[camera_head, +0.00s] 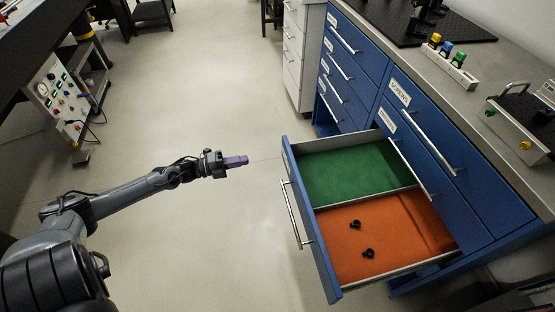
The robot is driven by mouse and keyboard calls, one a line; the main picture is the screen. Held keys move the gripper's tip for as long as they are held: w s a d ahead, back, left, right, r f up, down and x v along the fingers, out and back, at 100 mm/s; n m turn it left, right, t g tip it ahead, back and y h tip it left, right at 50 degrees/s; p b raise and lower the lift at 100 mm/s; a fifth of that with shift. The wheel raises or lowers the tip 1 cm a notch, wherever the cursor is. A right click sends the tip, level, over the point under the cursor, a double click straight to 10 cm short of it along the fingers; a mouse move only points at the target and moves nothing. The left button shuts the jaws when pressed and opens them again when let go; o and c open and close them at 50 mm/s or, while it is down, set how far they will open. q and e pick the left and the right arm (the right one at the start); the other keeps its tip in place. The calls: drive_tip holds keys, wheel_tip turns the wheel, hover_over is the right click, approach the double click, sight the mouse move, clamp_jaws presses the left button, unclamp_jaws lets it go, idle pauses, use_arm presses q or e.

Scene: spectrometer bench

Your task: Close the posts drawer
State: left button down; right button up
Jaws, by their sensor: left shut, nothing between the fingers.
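The posts drawer (311,236) is a blue-fronted drawer pulled far out of the blue cabinet (455,190), low down. A metal bar handle (291,216) runs along its front, facing left. Inside are a green compartment at the back and an orange compartment in front, split by a divider. Two small black posts (355,224) stand or lie in the orange part. My left gripper (243,160) is shut and empty, with purple fingertips, left of the drawer front and apart from it. My right gripper is not in view.
Closed blue drawers with bar handles (430,133) are above and behind the open one. The grey benchtop (458,90) holds knobs in a white rack (449,64) and a small box (518,128). The floor (210,90) around my left arm is clear. An instrument panel (57,97) stands at far left.

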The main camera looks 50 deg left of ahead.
use_arm(q)
drive_tip(key=b, duration=0.6)
approach(287, 150)
drive_tip(key=x, duration=0.5)
drive_tip(key=shift+w+f, duration=0.15)
drive_tip(key=shift+f, duration=0.15)
drive_tip(key=shift+w+d+r+b, duration=0.1)
drive_tip(key=shift+w+d+b, duration=0.25)
drive_tip(key=shift+w, duration=0.25)
drive_tip(key=shift+w, duration=0.1)
